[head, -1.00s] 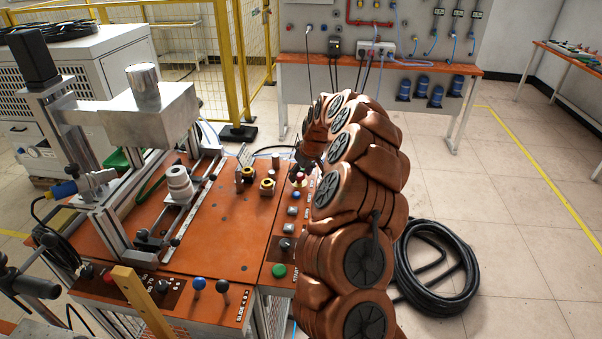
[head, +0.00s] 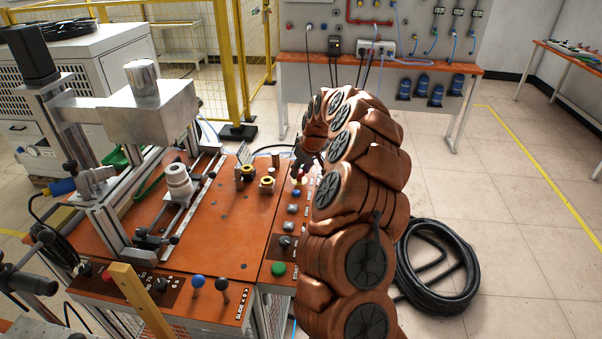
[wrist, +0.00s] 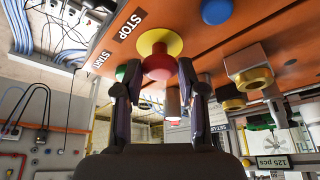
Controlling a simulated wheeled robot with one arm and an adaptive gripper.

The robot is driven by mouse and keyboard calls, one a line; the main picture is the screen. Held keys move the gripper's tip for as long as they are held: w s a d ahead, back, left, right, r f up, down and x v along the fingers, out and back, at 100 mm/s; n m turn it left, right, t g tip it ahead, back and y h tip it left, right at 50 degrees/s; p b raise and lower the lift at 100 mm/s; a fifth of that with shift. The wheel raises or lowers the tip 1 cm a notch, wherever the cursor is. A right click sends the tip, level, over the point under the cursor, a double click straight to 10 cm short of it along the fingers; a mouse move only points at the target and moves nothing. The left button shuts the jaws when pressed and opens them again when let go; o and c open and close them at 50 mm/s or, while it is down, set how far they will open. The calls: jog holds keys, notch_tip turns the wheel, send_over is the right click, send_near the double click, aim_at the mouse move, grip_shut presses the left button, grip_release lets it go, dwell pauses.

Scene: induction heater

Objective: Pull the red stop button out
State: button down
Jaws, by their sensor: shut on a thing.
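The red stop button (wrist: 158,62) sticks out from its yellow round base (wrist: 161,40) beside the "STOP" label in the wrist view. The red button also shows small in the head view, on the right side of the orange panel, partly covered by my gripper (head: 302,168). In the wrist view my gripper (wrist: 159,68) has one fingertip on each side of the red button, and it is shut on it. The exact contact of the fingertips is hard to see.
A green START button (wrist: 121,73) and a blue button (wrist: 216,11) flank the stop button. A metal press frame (head: 150,118) stands at the left. A black hose coil (head: 437,268) lies on the floor at right.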

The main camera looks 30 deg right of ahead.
jog(key=shift+w+r+b, duration=0.15)
jog(key=shift+r+b, duration=0.15)
jog(key=shift+r, duration=0.15)
jog(key=c, duration=0.9)
grip_release()
jog(key=shift+r, duration=0.1)
jog(key=shift+o, duration=1.1)
jog(key=v, duration=1.1)
jog(key=shift+s+r, duration=0.3)
jog(key=shift+s, duration=0.05)
